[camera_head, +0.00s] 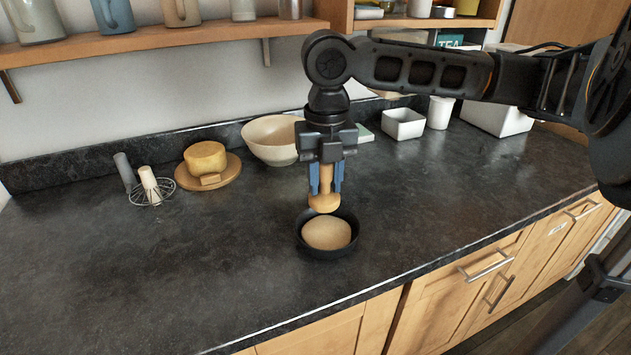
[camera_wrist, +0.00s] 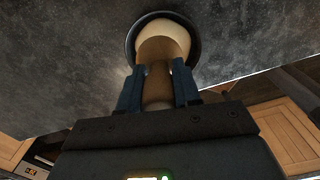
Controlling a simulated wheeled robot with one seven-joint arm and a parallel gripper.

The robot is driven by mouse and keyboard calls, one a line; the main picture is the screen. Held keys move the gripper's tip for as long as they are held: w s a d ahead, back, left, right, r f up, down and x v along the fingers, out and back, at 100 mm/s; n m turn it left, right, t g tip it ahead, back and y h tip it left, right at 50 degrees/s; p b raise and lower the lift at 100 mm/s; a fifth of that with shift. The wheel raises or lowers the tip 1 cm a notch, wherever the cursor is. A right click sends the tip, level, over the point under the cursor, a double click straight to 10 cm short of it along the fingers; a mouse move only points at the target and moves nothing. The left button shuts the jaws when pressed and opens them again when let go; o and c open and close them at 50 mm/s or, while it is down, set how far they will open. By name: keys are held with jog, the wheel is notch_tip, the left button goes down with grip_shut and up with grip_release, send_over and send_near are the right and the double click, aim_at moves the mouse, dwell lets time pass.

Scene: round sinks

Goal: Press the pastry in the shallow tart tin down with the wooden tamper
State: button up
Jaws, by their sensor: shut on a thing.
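The wooden tamper (camera_head: 323,203) is upright between the blue fingers of my gripper (camera_head: 326,182), with its wide round end down. In the wrist view the tamper (camera_wrist: 158,70) runs between the fingers of my gripper (camera_wrist: 157,88) toward the tin. The dark shallow tart tin (camera_head: 305,246) stands on the counter just below. A pale round of pastry (camera_head: 327,234) lies in it. The tamper's end is over the far part of the tin; I cannot tell whether it touches the pastry. In the wrist view the tamper hides part of the pastry (camera_wrist: 172,30).
A cream bowl (camera_head: 270,140) stands behind my gripper. A cheese (camera_head: 205,158) on a round wooden board (camera_head: 229,178) and a wire whisk (camera_head: 150,188) lie at the left. A white square dish (camera_head: 403,124) stands at the back right. The dark counter (camera_head: 150,270) is clear around the tin.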

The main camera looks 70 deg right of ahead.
jog(key=shift+f+b, duration=2.15)
jog(key=shift+f, duration=0.75)
jog(key=shift+f+b, duration=0.4)
jog(key=shift+f, duration=0.2)
jog(key=shift+r, duration=0.1)
jog(key=shift+r+p, duration=2.85)
jog(key=shift+r, duration=0.65)
jog(key=shift+s, duration=0.1)
